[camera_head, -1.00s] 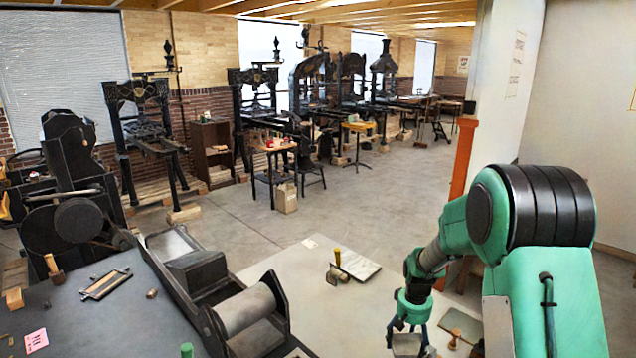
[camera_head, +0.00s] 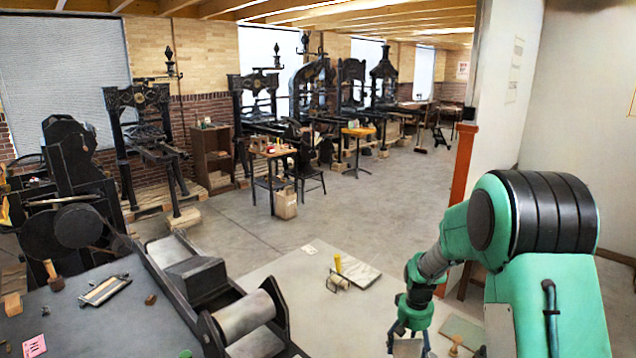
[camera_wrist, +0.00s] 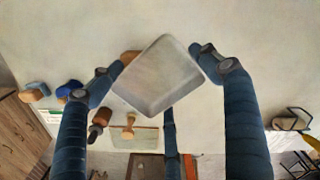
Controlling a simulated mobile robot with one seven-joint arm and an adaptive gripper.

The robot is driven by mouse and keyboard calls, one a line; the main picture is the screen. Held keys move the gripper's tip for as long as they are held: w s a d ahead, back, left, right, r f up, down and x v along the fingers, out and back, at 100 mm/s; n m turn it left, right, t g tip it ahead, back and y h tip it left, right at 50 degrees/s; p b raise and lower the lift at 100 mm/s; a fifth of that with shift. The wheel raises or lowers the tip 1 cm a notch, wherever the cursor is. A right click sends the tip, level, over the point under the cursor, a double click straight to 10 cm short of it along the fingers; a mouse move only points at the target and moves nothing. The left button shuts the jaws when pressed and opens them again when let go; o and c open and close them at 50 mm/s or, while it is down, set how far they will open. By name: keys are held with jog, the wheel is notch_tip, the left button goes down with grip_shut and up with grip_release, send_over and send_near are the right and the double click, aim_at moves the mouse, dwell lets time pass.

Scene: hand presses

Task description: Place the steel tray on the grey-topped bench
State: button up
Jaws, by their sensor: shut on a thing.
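The steel tray (camera_wrist: 158,78) is a shallow, pale grey square dish, held between the blue fingers of my gripper (camera_wrist: 160,57) in the wrist view. In the head view the tray (camera_head: 407,348) shows only in part at the bottom edge, under my gripper (camera_head: 409,332). A dark grey bench top (camera_head: 95,330) is at the lower left. A paler grey-beige bench top (camera_head: 300,290) lies in the middle, and my gripper is above its right part. The gap between tray and surface cannot be judged.
A roller press (camera_head: 215,295) stands between the two tops. A yellow-handled tool (camera_head: 338,268) and a pale slab (camera_head: 358,272) lie on the paler top. A green board (camera_head: 461,332) is right of my gripper. An orange-edged wall end (camera_head: 459,190) stands behind my arm.

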jog(key=s+a+r+t, duration=0.1)
jog(key=s+a+r, duration=0.1)
jog(key=s+r, duration=0.75)
jog(key=s+a+r+t, duration=0.2)
jog(key=s+r, duration=0.3)
jog(key=r, duration=1)
jog(key=s+a+r+t, duration=0.1)
jog(key=s+r, duration=0.3)
jog(key=s, duration=0.8)
jog(key=s+a+r+t, duration=0.1)
jog(key=s+r, duration=0.4)
jog(key=s, duration=0.8)
jog(key=shift+s+a+t, duration=0.2)
jog(key=shift+a+t, duration=0.1)
jog(key=shift+a, duration=0.25)
notch_tip(320, 180, up, 5)
jog(key=p, duration=0.5)
jog(key=shift+r, duration=0.1)
